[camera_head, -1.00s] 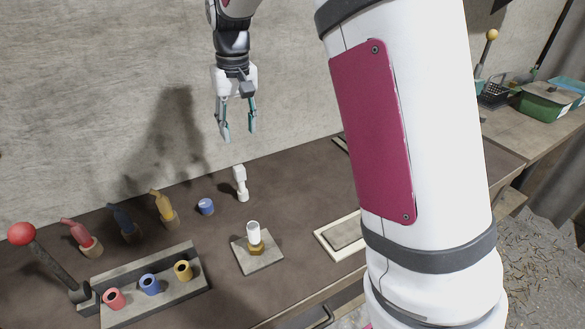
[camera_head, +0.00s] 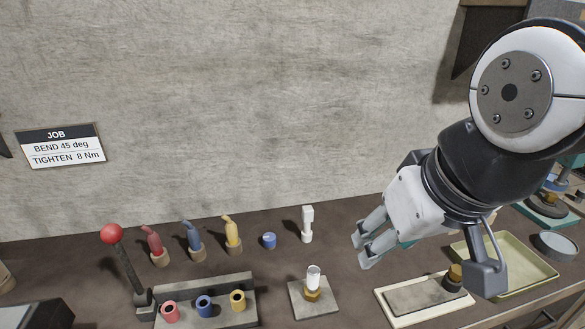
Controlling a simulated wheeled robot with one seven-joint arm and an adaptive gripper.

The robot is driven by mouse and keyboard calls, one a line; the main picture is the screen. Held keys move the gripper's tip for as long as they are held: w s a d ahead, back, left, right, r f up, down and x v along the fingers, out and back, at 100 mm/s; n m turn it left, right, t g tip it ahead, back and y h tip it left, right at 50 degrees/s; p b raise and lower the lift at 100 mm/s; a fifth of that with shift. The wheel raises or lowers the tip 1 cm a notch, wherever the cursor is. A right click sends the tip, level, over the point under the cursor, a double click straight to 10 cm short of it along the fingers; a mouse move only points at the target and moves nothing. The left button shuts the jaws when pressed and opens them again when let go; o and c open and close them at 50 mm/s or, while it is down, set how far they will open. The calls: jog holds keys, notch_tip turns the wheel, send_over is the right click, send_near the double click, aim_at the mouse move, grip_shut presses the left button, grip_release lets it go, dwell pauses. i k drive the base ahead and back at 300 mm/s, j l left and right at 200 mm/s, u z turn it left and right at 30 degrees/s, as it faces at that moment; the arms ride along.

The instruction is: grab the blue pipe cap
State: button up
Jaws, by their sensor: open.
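The blue pipe cap (camera_head: 269,240) is a small blue cylinder standing on the dark bench, between the yellow-handled tool and a white upright piece. My gripper (camera_head: 362,252) is open and empty, to the right of the cap. Its fingers point left and down. The white upright piece (camera_head: 307,224) stands between the cap and my gripper in the picture. Nothing hides the cap.
Red (camera_head: 153,245), blue (camera_head: 193,240) and yellow (camera_head: 232,235) bent tools stand left of the cap. In front are a block with coloured sockets (camera_head: 235,317), a red-knobbed lever (camera_head: 127,265) and a brass fitting (camera_head: 312,293). A tray (camera_head: 535,277) lies right.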

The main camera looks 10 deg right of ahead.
aim_at(269, 239)
jog(key=u, duration=0.25)
jog(key=j+z, duration=0.25)
jog(key=j, duration=0.3)
jog(key=k+j, duration=0.15)
jog(key=j, duration=0.2)
jog(key=k+j, duration=0.1)
jog(key=j, duration=0.2)
jog(key=k+j, duration=0.15)
jog(key=j, duration=0.2)
jog(key=k+j, duration=0.1)
jog(key=j, duration=0.2)
jog(key=k+j, duration=0.15)
jog(key=j, duration=0.2)
jog(key=z, duration=0.05)
